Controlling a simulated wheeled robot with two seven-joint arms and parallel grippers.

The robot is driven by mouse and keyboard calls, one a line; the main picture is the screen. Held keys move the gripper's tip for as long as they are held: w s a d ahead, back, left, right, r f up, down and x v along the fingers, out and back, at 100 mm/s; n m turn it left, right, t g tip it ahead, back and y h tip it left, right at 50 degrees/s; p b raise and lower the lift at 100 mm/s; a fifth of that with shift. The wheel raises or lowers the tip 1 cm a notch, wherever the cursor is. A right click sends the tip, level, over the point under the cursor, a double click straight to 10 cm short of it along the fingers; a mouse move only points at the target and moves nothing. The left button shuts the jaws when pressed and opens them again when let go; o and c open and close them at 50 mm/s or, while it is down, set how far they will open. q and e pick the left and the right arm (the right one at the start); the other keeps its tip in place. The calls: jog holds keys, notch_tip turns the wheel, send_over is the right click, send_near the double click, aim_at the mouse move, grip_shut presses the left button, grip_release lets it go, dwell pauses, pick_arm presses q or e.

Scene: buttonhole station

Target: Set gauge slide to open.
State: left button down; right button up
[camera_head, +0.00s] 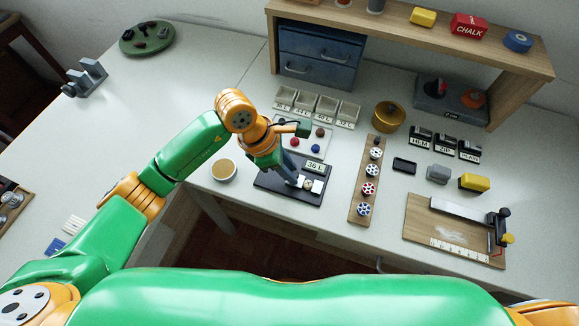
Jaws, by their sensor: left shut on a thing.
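The gauge is a black plate (265,186) on the table, with a small display (315,166) reading 36 L. A pale round piece (308,184) sits on it beside a white block (317,187). My left gripper (293,180) reaches down from the upper left onto the plate. It is shut on what appears to be the gauge slide, just left of the round piece; the fingers hide most of it. The slide's exact position cannot be told. My right gripper is not in view.
Labelled bins (320,106) and a tray with coloured buttons (318,147) lie behind the gauge. A wooden strip with several spools (361,224) stands to its right. A round tin (223,170) is to its left.

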aim_at(269, 174)
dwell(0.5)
pick_arm(q)
jog(key=shift+w+a+f+b, duration=0.1)
jog(key=shift+a+f+b, duration=0.05)
jog(key=shift+a+b, duration=0.15)
jog(key=a+b, duration=0.1)
jog(key=a, duration=0.1)
jog(key=w+a+b, duration=0.1)
jog(key=shift+w+a+f+b, duration=0.1)
jog(key=shift+a+b, duration=0.2)
jog(key=shift+a, duration=0.1)
jog(key=shift+w+a, duration=0.1)
jog(key=shift+a, duration=0.15)
jog(key=shift+d+r, duration=0.1)
jog(key=shift+r, duration=0.15)
jog(key=c, duration=0.8)
grip_release()
jog(key=shift+c, duration=0.2)
jog(key=shift+o, duration=0.9)
jog(key=shift+a, duration=0.2)
